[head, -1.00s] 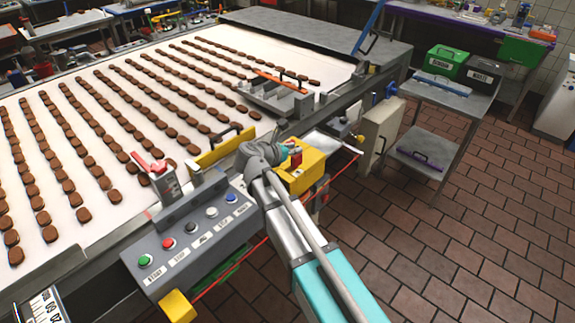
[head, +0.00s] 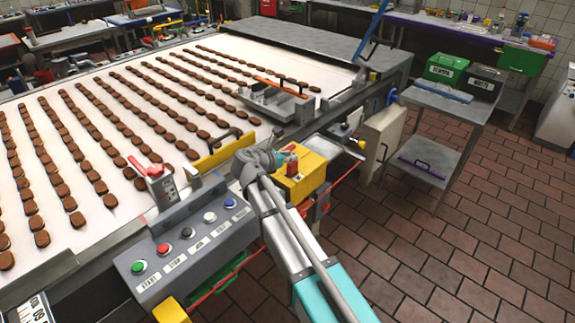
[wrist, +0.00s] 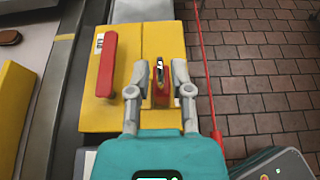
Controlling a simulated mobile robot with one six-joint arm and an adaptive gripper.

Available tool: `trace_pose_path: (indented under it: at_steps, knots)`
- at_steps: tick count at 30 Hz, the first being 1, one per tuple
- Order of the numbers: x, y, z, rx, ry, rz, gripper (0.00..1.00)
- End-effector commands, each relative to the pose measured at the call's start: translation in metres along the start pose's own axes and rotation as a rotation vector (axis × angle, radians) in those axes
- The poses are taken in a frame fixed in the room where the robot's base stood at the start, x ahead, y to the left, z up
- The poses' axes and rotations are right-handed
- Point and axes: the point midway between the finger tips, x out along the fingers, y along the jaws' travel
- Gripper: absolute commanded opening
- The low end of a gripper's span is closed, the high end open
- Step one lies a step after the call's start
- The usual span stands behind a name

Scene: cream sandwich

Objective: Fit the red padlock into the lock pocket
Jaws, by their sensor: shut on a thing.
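The red padlock (wrist: 161,98) with its metal shackle sits between the two fingers of my gripper (wrist: 161,92) in the wrist view. My gripper is shut on it, over the right half of a yellow box (wrist: 130,116). The same yellow box (head: 316,170) shows in the head view beside the conveyor, with my gripper (head: 284,158) over it; my arm partly covers it. A red bar handle (wrist: 106,65) lies on the box, left of the padlock and apart from it. I cannot make out the lock pocket, nor whether the padlock touches the box.
The conveyor belt (head: 105,208) with rows of brown biscuits is on the left. A control panel (head: 190,245) with several buttons stands left of my arm. A red cord (wrist: 205,80) runs right of the box. Tiled floor (head: 450,240) is open on the right.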

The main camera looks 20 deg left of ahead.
Motion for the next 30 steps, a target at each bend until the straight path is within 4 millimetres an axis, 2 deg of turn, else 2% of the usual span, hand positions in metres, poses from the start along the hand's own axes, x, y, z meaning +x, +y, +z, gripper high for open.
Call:
trace_pose_path:
  at_steps: [2,12,30]
  knots:
    - [0.006,0.006,-0.008,0.000,0.000,0.000,0.00]
    - [0.015,0.004,-0.031,0.000,0.000,-0.001,0.00]
    - [0.017,0.003,-0.036,0.000,0.000,-0.001,0.00]
